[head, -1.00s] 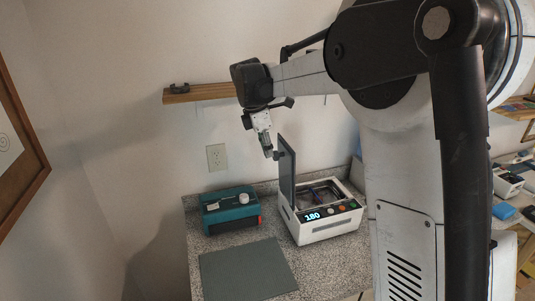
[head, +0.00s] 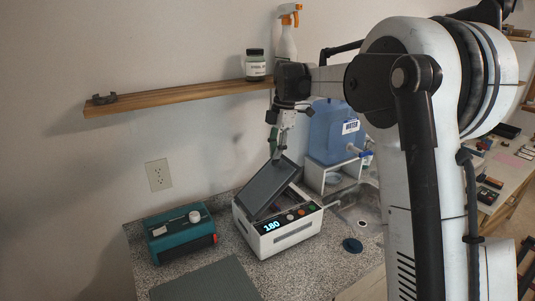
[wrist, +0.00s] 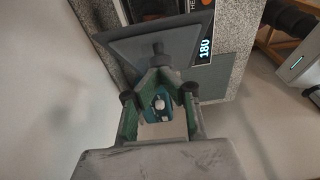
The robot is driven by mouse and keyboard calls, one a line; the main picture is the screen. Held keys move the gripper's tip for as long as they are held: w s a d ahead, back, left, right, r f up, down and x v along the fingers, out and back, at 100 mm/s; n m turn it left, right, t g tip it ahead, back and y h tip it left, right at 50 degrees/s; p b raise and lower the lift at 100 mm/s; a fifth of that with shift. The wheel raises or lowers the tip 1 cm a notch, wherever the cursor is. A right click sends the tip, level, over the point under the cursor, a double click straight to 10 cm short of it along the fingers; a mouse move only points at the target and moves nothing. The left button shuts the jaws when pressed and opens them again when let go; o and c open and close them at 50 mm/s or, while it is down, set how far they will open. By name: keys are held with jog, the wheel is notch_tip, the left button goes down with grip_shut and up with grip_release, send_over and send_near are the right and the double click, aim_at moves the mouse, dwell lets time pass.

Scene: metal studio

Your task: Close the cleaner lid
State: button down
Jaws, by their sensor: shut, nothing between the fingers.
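The cleaner is a white box (head: 287,238) with a lit "180" display and coloured buttons on its front, standing on the speckled counter. Its dark grey lid (head: 266,188) is tilted partway down over the box, with a gap still showing at the right. My gripper (head: 277,154) is shut and empty, pointing down at the lid's raised upper edge. In the wrist view the shut fingertips (wrist: 160,74) are close to the knob (wrist: 158,49) on the lid; I cannot tell whether they touch it. Part of the box is hidden under the lid.
A teal device (head: 180,233) stands left of the cleaner, behind a grey-green mat (head: 207,281). A blue water container (head: 334,131) on a white stand is behind right. A wooden shelf (head: 180,96) with a bottle (head: 255,65) and a spray bottle (head: 287,42) runs above.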

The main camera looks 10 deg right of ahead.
jog(key=shift+w+d+f+b, duration=0.45)
jog(key=shift+d+f+b, duration=0.7)
jog(key=shift+f, duration=0.9)
jog(key=shift+w+d+f+b, duration=0.5)
jog(key=shift+d+f+b, duration=0.3)
jog(key=shift+d+f, duration=1.05)
jog(key=shift+w+d+f+b, duration=0.45)
jog(key=shift+d+f+b, duration=0.55)
jog(key=shift+f, duration=1.3)
jog(key=shift+d, duration=0.1)
